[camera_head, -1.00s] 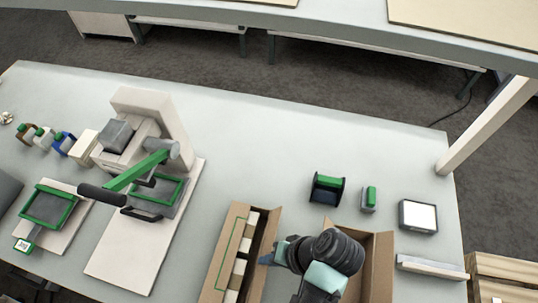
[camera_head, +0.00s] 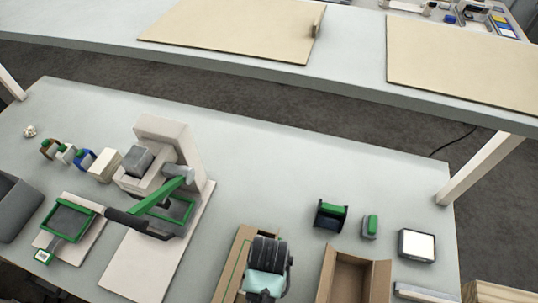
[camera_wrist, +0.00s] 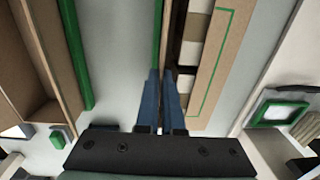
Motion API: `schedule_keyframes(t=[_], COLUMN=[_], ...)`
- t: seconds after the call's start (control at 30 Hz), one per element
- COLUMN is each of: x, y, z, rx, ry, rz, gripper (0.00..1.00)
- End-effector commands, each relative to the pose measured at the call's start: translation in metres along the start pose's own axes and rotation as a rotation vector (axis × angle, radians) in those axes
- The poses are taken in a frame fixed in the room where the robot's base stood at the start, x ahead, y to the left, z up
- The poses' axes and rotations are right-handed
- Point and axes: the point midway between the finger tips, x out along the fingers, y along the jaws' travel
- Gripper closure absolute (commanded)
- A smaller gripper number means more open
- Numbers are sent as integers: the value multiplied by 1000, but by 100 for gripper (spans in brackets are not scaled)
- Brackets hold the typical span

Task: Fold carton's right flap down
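The carton (camera_head: 233,264) stands at the bottom middle of the head view, its left flap with a green outline folded outward. My arm hides most of its right side there. In the wrist view, this green-outlined flap (camera_wrist: 213,60) lies right of the fingers, beside a row of white and dark contents (camera_wrist: 190,50). A narrow brown edge with a green strip (camera_wrist: 158,35) runs up to the fingertips; it may be the right flap, seen almost edge-on. My gripper (camera_wrist: 162,75) has its blue fingers close together at that edge. I cannot tell whether they grip it.
An open, empty-looking box (camera_head: 350,272) stands right of the carton. Behind are a green-and-black dispenser (camera_head: 330,214), a small green-topped item (camera_head: 370,226) and a white-screened device (camera_head: 416,245). A press-like machine (camera_head: 165,165) stands left. Table beyond the carton is clear.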

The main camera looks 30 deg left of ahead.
Motion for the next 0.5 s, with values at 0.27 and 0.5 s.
schedule_keyframes(t=[0.27, 0.5], x=[0, 8], y=[-16, -26], z=[-2, -2], rx=[-7, -6], ry=[3, 3], rz=[263, 493], gripper=[100, 100])
